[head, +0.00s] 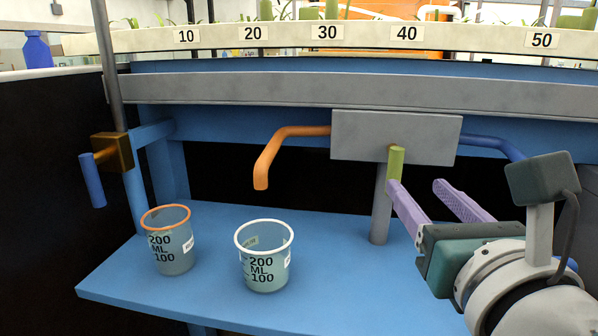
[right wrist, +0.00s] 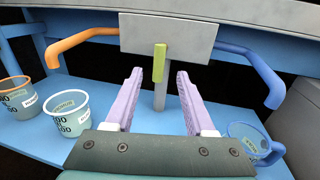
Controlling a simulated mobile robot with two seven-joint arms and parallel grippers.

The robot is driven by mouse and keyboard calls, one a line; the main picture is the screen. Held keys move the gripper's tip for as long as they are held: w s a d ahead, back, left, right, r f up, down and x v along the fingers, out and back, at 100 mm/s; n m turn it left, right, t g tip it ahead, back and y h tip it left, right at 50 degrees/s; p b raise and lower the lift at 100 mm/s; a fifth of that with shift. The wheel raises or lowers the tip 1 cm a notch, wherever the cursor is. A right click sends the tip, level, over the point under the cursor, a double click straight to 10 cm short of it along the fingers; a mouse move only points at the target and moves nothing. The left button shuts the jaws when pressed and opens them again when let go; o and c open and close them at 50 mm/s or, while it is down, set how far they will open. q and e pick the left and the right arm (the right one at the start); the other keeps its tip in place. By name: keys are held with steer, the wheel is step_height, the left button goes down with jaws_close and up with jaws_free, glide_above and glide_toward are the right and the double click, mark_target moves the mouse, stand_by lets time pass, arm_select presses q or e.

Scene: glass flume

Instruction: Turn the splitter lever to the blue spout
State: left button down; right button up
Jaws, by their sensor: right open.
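The splitter is a grey box (head: 385,137) with an orange spout (head: 267,160) on its left and a blue spout (head: 497,145) on its right. Its olive-green lever (head: 396,163) hangs from the front of the box, roughly upright; it also shows in the right wrist view (right wrist: 159,63). My right gripper (head: 414,184) is open and empty, its purple fingers pointing at the lever. In the right wrist view the lever lies ahead between the two fingers (right wrist: 156,82), above their tips. I cannot tell whether they touch it. My left gripper is not in view.
An orange-rimmed beaker (head: 172,250) and a white-rimmed beaker (head: 264,262) stand on the blue shelf (head: 215,215). A blue-rimmed beaker (right wrist: 250,138) stands below the blue spout. A grey post (head: 380,205) rises behind the lever. A blue-handled valve (head: 92,180) is at left.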

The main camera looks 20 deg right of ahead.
mark_target(398, 166)
steer(key=x, duration=0.7)
steer(key=shift+w+b, duration=0.25)
steer(key=shift+b, duration=0.15)
jaws_close()
